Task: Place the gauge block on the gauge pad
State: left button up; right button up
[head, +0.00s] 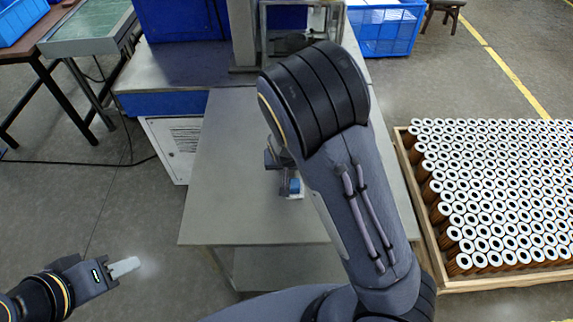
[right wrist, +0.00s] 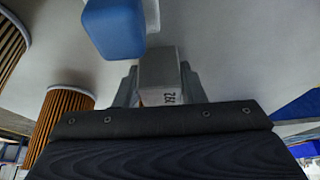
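A grey block marked 192, which looks like the gauge block (right wrist: 160,75), sits between the two grey fingers of my right gripper (right wrist: 160,88) in the right wrist view. The fingers are closed against its sides. In the head view my right arm hides most of this gripper and the block. A blue rounded piece (right wrist: 114,30) with a white part behind it is close by; it also shows in the head view (head: 294,187), on the table. I cannot tell whether it belongs to the gauge pad. My left gripper (head: 125,267) is empty at the lower left; its fingers overlap in view.
The grey table (head: 225,190) is clear on its left side. A wooden-rimmed tray (head: 432,230) full of upright filter cartridges (head: 490,190) stands on the right. Blue crates (head: 383,30) and a metal stand (head: 243,35) are at the back. Pleated cartridges (right wrist: 65,118) show in the wrist view.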

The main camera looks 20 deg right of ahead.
jog(key=o, duration=0.5)
jog(key=shift+c, duration=0.2)
